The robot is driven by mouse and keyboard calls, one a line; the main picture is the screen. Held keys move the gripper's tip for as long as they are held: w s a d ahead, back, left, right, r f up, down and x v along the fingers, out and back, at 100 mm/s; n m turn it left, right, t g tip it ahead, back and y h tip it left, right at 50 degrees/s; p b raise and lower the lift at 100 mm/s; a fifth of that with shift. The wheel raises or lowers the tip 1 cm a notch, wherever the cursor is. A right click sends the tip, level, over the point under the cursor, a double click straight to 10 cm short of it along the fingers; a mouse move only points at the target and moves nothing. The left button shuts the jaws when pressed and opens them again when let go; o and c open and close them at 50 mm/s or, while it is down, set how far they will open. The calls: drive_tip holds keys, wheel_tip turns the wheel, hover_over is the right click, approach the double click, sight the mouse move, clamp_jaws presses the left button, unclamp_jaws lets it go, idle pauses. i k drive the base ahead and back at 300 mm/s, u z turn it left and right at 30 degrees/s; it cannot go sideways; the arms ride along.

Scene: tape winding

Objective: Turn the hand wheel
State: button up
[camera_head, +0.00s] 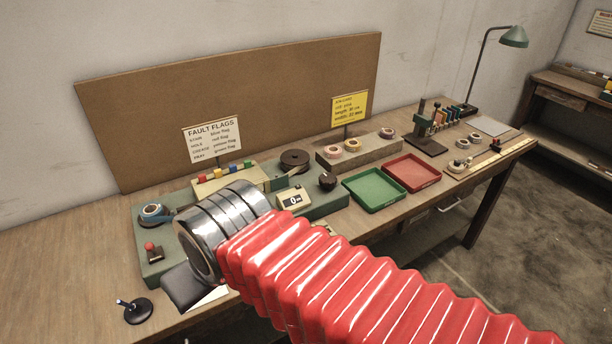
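The green winding machine (330,203) sits on the wooden bench, partly hidden by my red bellows arm and its metal wrist. A dark round disc (295,159) is on its right part, and a dark rounded knob (327,182) stands right of the counter; I cannot tell for sure which is the hand wheel. The white counter (294,200) seems to read 0. My wrist is over the machine's left front, left of both round parts. A dark piece of my gripper (188,287) shows below the wrist; its fingertips are hidden.
A blue tape roll (153,214) and a red-topped lever (152,250) are at the machine's left. A black stand (135,311) is near the front edge. Green (374,190) and red (411,173) trays lie to the right. Two signs stand behind.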

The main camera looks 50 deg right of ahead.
sight(328, 181)
drive_tip(key=u, duration=0.85)
drive_tip(key=k, duration=0.9)
drive_tip(key=z, duration=1.2)
drive_tip(key=i, duration=1)
drive_tip(key=z, duration=0.1)
